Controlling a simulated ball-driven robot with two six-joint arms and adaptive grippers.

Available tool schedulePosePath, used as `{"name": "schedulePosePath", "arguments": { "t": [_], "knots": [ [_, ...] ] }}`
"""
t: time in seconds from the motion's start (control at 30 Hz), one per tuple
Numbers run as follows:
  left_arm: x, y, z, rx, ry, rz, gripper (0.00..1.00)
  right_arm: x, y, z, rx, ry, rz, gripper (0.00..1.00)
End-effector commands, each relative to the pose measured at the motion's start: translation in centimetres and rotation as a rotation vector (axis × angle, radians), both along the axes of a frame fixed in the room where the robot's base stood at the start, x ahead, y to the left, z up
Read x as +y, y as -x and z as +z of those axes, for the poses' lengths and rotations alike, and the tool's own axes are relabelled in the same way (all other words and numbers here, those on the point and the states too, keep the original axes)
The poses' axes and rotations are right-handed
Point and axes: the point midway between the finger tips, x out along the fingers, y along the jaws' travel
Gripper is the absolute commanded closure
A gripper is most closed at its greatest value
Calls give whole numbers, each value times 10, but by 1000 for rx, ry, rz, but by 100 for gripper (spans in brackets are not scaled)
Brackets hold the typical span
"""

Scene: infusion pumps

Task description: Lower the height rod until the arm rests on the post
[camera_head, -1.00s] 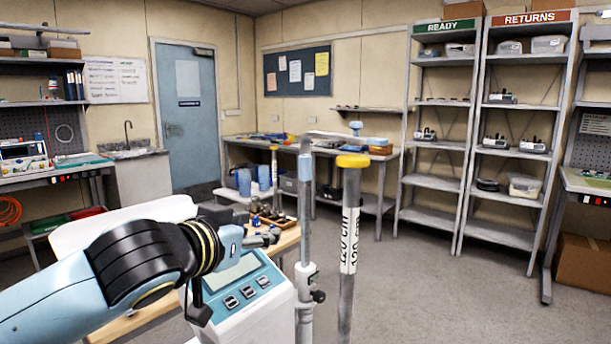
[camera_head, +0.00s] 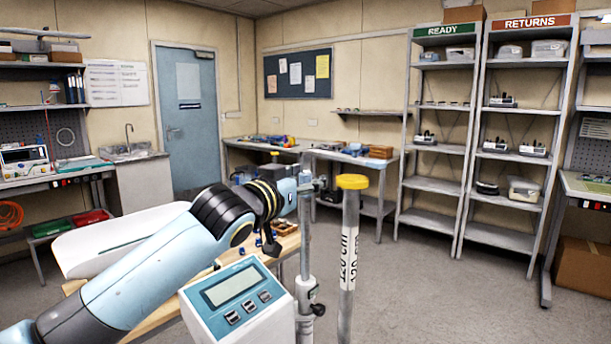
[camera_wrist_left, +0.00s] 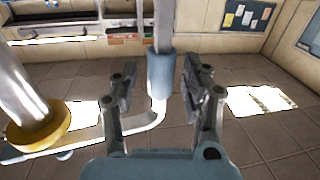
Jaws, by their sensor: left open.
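The grey height rod (camera_head: 305,238) stands upright in the head view. Its blue sleeve (camera_wrist_left: 161,75) shows in the left wrist view, with the bent arm (camera_wrist_left: 95,135) running off to the left. The post (camera_head: 348,230), with a yellow cap (camera_head: 352,181) and a "120 cm" label, stands right of the rod; its cap also shows in the left wrist view (camera_wrist_left: 38,130). The arm passes by the cap; I cannot tell whether they touch. My left gripper (camera_wrist_left: 160,85) is open with its fingers on both sides of the sleeve. My right gripper is not in view.
A teal-and-white display unit (camera_head: 237,297) stands left of the rod, close below my left arm. A clamp with a black knob (camera_head: 318,309) sits low on the rod. A wooden table (camera_head: 150,322) is behind my arm. Open floor (camera_head: 430,290) lies to the right.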

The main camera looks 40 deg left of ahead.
Motion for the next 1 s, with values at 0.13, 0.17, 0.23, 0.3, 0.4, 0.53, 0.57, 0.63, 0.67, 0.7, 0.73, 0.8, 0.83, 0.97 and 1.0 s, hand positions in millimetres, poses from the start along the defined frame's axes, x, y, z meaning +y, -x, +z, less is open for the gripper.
{"name": "schedulePosePath", "arguments": {
  "t": [0.13, 0.17, 0.23, 0.3, 0.4, 0.53, 0.57, 0.63, 0.67, 0.7, 0.73, 0.8, 0.83, 0.97, 1.0],
  "knots": [
    [0, -2, -1, 1, 0, 0, 53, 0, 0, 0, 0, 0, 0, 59],
    [0, -1, -1, 1, 0, 0, 53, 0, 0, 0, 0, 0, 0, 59],
    [0, -1, -1, 1, 0, 0, 53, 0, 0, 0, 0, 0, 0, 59],
    [0, -1, -1, 1, 0, 0, 60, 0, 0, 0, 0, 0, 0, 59],
    [0, -1, 0, 1, 0, 0, 73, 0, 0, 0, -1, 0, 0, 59],
    [0, -1, 0, 1, 0, 0, 90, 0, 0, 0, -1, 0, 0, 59],
    [0, -1, 0, 1, 0, 0, 94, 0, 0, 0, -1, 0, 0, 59],
    [0, -1, 0, 1, 0, 0, 100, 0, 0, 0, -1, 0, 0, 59],
    [0, -1, 0, 1, 0, 0, 100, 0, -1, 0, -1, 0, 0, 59],
    [0, -1, -1, 1, 1, 0, 100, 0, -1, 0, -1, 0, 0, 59],
    [0, -1, -2, 1, 1, 0, 100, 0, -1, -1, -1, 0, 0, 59],
    [0, -1, -10, 2, 1, 1, 100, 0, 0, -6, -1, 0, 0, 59],
    [0, -1, -15, 3, 1, 1, 100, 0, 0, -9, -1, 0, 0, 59],
    [0, -1, -31, 2, 2, 1, 100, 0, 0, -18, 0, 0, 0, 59],
    [0, -1, -32, 2, 2, 1, 100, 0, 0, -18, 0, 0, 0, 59]
  ]
}}
